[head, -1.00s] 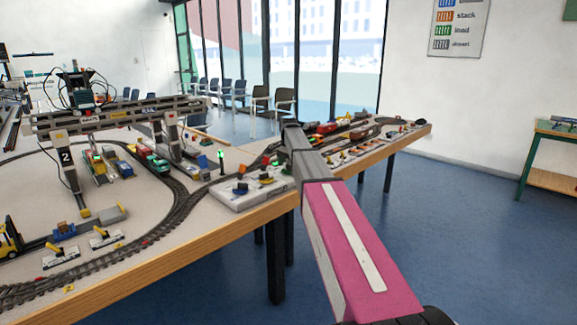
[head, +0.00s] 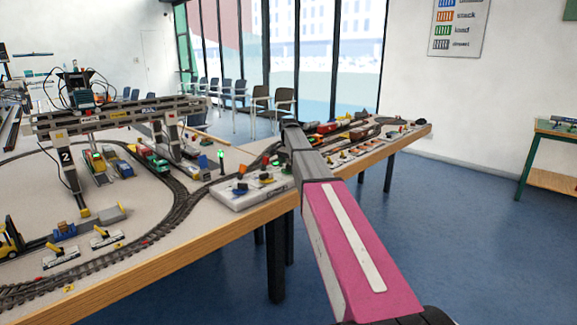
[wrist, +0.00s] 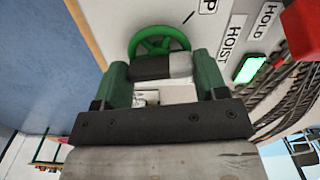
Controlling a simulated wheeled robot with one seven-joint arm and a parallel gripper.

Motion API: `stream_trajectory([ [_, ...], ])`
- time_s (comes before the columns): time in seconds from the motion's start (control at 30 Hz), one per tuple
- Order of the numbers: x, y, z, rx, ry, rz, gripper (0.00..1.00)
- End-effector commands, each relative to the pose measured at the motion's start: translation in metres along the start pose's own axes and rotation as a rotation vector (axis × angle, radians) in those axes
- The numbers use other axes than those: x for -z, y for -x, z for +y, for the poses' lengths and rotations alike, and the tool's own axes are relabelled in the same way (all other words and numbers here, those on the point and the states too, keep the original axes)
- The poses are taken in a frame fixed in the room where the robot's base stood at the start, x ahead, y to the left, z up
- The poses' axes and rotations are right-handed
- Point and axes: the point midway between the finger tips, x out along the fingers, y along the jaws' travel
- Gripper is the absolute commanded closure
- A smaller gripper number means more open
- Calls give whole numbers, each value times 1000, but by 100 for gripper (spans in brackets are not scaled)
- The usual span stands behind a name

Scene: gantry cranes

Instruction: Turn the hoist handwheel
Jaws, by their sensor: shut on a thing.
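The hoist handwheel (wrist: 158,40) is a green spoked wheel at the top of the wrist view, beside a white panel lettered "HOIST" (wrist: 231,40). My gripper (wrist: 160,68) has its two green fingers on either side of a dark and light grey piece at the near side of the wheel, and is shut on it. The near part of the wheel is hidden behind this piece. In the head view, the white control box (head: 250,190) sits at the table's front edge, and my arm hides the handwheel and gripper.
A green lamp (wrist: 250,68) is lit beside "HOLD", and a red block (wrist: 302,28) is at the upper right. A model gantry crane (head: 115,115) and curved track (head: 180,215) stand on the table (head: 130,272). Blue floor is clear at the right.

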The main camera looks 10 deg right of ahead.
Motion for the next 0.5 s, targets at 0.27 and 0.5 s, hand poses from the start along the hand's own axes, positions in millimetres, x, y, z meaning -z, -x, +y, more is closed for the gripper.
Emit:
stream_trajectory([
  [0.27, 0, 0, 0, -1, 245, 0, 58],
  [0.5, 0, 0, -1, -1, 457, 0, 58],
])
